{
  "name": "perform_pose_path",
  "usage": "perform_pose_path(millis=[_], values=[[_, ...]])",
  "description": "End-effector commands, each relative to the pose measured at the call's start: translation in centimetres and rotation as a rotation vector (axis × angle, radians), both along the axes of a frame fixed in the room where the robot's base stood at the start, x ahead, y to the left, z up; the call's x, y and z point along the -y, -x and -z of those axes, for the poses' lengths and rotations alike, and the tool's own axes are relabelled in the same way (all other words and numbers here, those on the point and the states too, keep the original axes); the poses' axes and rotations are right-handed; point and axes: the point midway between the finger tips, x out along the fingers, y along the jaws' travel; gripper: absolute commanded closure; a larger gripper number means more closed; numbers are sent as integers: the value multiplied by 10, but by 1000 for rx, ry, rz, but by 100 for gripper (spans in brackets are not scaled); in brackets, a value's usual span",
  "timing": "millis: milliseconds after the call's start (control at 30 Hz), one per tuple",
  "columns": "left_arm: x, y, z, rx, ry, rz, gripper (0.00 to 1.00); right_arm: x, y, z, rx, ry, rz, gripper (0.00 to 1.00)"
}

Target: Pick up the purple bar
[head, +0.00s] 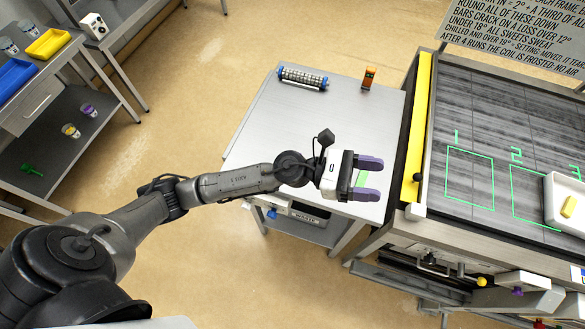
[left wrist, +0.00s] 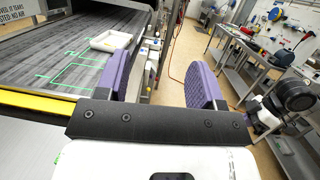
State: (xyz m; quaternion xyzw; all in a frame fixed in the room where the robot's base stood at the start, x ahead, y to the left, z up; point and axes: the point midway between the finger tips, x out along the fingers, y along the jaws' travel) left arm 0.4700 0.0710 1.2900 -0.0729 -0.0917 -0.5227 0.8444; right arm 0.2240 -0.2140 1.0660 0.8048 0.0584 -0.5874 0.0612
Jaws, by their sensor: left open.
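I cannot make out a purple bar in either view. My left gripper (head: 371,179) is open and empty over the right part of the steel table (head: 260,130), near the dark conveyor. Its two purple finger pads also show in the left wrist view (left wrist: 160,82), with nothing between them. A white tray (head: 555,214) sits on the conveyor with a yellow bar (head: 570,206) in it.
The dark conveyor bed (head: 475,130) has green outlined zones and a yellow edge strip (head: 419,125). A blue-ended roller (head: 303,78) and an orange object (head: 369,77) stand at the table's back.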

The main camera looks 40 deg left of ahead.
Motion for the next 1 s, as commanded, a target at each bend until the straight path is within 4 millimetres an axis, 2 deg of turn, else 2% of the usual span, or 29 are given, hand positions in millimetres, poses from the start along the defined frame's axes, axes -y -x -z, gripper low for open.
perform_pose_path(millis=[33, 100, 167, 267, 300, 400, 500, 600, 700, 867, 1000], values=[[3, -2, 26, 143, -182, 70, 38, 1, 0, 17, 2, 3, 0, 100], [-1, -4, 56, 330, -436, 180, 38, 2, -1, 28, 2, 5, -1, 100], [-12, -8, 84, 472, -648, 281, 38, 3, -1, 37, 2, 9, -2, 100], [-48, -20, 125, 654, -976, 457, 38, 4, -1, 50, 4, 12, -3, 100], [-67, -26, 139, 706, -1095, 530, 38, 4, -2, 55, 5, 12, -3, 100], [-117, -39, 162, 789, -1354, 707, 38, 4, -2, 66, 5, 11, -3, 100], [-166, -50, 171, 814, -1551, 870, 38, 3, -2, 74, 5, 8, -2, 100], [-206, -56, 173, 802, -1686, 1001, 38, 2, -2, 80, 5, 6, 0, 100], [-233, -59, 170, 779, -1770, 1095, 38, 1, -2, 84, 4, 2, 2, 100], [-254, -60, 175, 751, -1824, 1173, 38, 0, -2, 85, 5, -2, 3, 100], [-257, -59, 197, 744, -1831, 1188, 38, -1, -1, 82, 3, -4, 4, 100]])
